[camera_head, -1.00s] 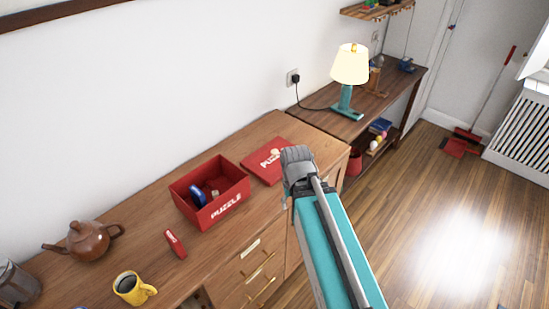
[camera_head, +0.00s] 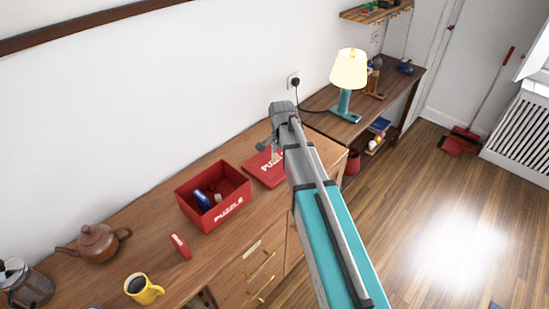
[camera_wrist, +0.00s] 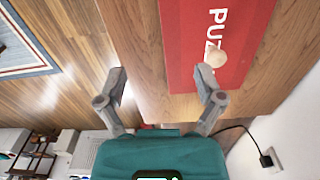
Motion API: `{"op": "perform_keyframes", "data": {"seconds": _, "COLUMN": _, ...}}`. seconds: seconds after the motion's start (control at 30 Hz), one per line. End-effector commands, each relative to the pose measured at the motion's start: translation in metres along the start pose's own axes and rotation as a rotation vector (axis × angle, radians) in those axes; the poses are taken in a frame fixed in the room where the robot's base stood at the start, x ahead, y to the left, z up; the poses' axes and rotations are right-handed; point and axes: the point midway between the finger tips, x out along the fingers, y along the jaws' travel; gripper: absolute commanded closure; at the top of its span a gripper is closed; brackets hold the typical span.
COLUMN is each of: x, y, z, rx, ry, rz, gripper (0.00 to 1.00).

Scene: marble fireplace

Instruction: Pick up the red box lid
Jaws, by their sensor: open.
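The red box lid (camera_head: 262,169) lies flat on the wooden cabinet top, to the right of the open red puzzle box (camera_head: 227,207). In the wrist view the lid (camera_wrist: 190,50) shows white lettering and a pale round knob (camera_wrist: 215,59). My gripper (camera_wrist: 160,78) is open and empty, its two fingers spread above the cabinet's edge, with the right finger near the knob. In the head view my gripper (camera_head: 274,143) is above the lid and my arm hides the lid's right part.
A red block (camera_head: 180,246), a yellow mug (camera_head: 141,288) and a brown teapot (camera_head: 97,243) stand left of the lid. A teal lamp (camera_head: 346,85) stands on the farther table. Small items lie in the box. The white wall is close behind.

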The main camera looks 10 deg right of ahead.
Motion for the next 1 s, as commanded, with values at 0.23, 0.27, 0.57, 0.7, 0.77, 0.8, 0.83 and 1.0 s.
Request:
{"op": "perform_keyframes", "data": {"seconds": 0.23, "x": -0.025, "y": -0.06, "z": -0.038, "rx": 0.351, "ry": 0.0, "rz": 0.0, "gripper": 0.14}}
{"op": "perform_keyframes", "data": {"seconds": 0.27, "x": -0.026, "y": -0.065, "z": -0.041, "rx": 0.384, "ry": 0.0, "rz": 0.0, "gripper": 0.14}}
{"op": "perform_keyframes", "data": {"seconds": 0.57, "x": -0.033, "y": -0.085, "z": -0.054, "rx": 0.556, "ry": 0.0, "rz": 0.0, "gripper": 0.14}}
{"op": "perform_keyframes", "data": {"seconds": 0.7, "x": -0.032, "y": -0.085, "z": -0.054, "rx": 0.563, "ry": 0.0, "rz": 0.0, "gripper": 0.14}}
{"op": "perform_keyframes", "data": {"seconds": 0.77, "x": -0.032, "y": -0.085, "z": -0.054, "rx": 0.562, "ry": 0.0, "rz": 0.0, "gripper": 0.14}}
{"op": "perform_keyframes", "data": {"seconds": 0.8, "x": -0.032, "y": -0.085, "z": -0.054, "rx": 0.562, "ry": 0.0, "rz": 0.0, "gripper": 0.14}}
{"op": "perform_keyframes", "data": {"seconds": 0.83, "x": -0.032, "y": -0.085, "z": -0.054, "rx": 0.562, "ry": 0.0, "rz": 0.0, "gripper": 0.14}}
{"op": "perform_keyframes", "data": {"seconds": 1.0, "x": -0.03, "y": -0.085, "z": -0.055, "rx": 0.561, "ry": 0.0, "rz": 0.0, "gripper": 0.14}}
